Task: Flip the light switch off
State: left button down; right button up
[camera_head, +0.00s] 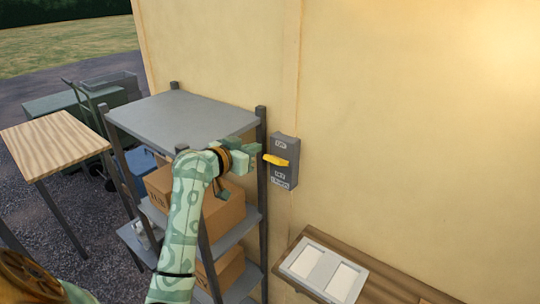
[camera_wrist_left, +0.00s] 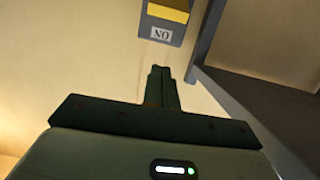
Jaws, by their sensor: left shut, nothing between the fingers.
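The light switch is a grey box (camera_head: 285,172) on the cream wall, with a yellow lever (camera_head: 276,160) sticking out about mid-height. It has pale labels above and below the lever; the lower text is too small to read. In the left wrist view the box (camera_wrist_left: 147,27) is at the top, with the yellow lever (camera_wrist_left: 170,13) and an upside-down ON label. My left gripper (camera_head: 257,148) is just left of the box, near lever height. Its fingers (camera_wrist_left: 161,73) are shut and empty, apart from the box in the wrist view. My right gripper is not in view.
A grey metal shelf (camera_head: 180,115) with cardboard boxes (camera_head: 222,212) stands left of the switch, close to my left arm. A wooden ledge with a pale double-panelled item (camera_head: 323,268) is below right. A wooden table (camera_head: 55,143) stands far left. The wall right of the switch is bare.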

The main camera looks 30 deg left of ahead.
pick_arm(q)
send_over(276, 160)
jog(key=w+a, duration=0.1)
jog(key=shift+a+f+p, duration=0.2)
jog(key=shift+f+p, duration=0.1)
jog(key=shift+f, duration=0.7)
jog(key=f, duration=0.1)
jog(key=s+f, duration=0.1)
jog(key=shift+f+p, duration=0.35)
jog(key=shift+p, duration=0.05)
jog(key=shift+s+a+f, duration=0.1)
jog(key=shift+s+f, duration=0.25)
jog(key=shift+f, duration=0.15)
jog(key=shift+w, duration=0.1)
